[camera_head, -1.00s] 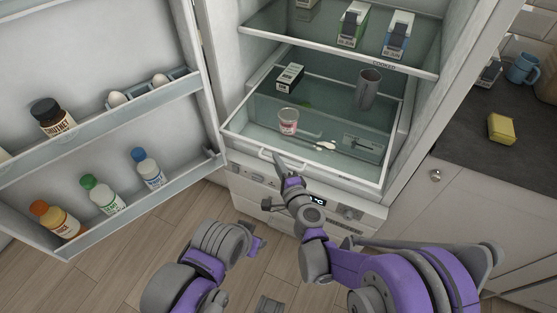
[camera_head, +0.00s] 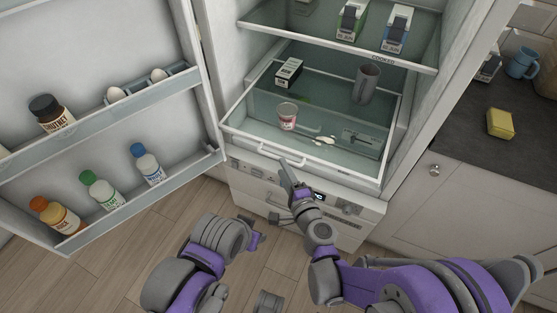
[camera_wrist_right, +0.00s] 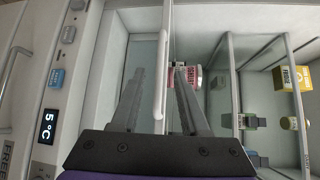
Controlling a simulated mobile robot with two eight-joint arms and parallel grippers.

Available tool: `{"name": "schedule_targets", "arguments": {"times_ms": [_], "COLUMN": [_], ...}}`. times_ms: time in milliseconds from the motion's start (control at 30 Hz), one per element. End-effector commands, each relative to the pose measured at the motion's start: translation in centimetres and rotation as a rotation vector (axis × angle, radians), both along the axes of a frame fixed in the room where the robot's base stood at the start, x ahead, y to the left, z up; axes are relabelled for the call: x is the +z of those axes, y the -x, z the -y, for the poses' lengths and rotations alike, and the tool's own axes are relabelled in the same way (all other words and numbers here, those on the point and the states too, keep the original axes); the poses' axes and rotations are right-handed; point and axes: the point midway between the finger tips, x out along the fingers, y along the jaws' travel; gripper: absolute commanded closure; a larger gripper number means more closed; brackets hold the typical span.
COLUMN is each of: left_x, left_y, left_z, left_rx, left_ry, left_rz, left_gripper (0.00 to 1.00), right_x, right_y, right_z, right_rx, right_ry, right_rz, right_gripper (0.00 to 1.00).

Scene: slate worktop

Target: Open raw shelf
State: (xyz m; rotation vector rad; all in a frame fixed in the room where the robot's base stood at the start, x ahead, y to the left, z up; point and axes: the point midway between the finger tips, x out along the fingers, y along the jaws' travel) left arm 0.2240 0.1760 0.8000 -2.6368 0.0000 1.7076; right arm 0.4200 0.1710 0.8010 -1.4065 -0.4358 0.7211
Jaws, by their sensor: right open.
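The lower glass shelf (camera_head: 335,166) is a clear drawer-like tray with a white front rim and a bar handle (camera_head: 265,150). Its label is not readable, so I cannot tell if it is the raw shelf. My right gripper (camera_head: 285,165) is at this handle in the head view. In the right wrist view, the white bar (camera_wrist_right: 163,75) passes between the open fingers of my right gripper (camera_wrist_right: 160,85), with no clear grip on it. My left gripper (camera_head: 257,240) hangs low in front of the fridge, empty; its jaws are too small to judge.
A yogurt cup (camera_head: 287,116), a grey mug (camera_head: 366,84) and a black-and-white box (camera_head: 289,71) stand in the lower shelf, near white spills (camera_head: 324,140). The shelf above is labelled COOKED (camera_head: 383,58). The open fridge door (camera_head: 105,155) with bottles blocks the left.

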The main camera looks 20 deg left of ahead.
Motion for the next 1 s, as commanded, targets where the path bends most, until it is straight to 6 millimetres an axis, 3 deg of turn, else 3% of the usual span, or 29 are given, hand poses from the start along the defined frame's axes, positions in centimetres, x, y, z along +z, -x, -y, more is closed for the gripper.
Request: {"name": "schedule_targets", "arguments": {"times_ms": [100, 300, 1000], "left_x": [0.0, 0.0, 0.4], "left_y": [0.0, 0.0, 0.0], "left_z": [0.0, 0.0, 0.0], "left_rx": [0.000, 0.000, 0.000], "left_ry": [0.000, 0.000, 0.000], "left_rz": [0.000, 0.000, 0.001], "left_gripper": [0.50, 0.50, 0.50], "right_x": [0.3, 0.6, 1.4], "right_y": [1.7, 3.2, 3.4], "right_z": [1.6, 3.1, 3.6], "right_rx": [0.000, -0.001, 0.008], "right_ry": [0.000, 0.000, 0.024], "right_rz": [0.000, 0.000, 0.015], "right_gripper": [0.55, 0.55, 0.55]}}
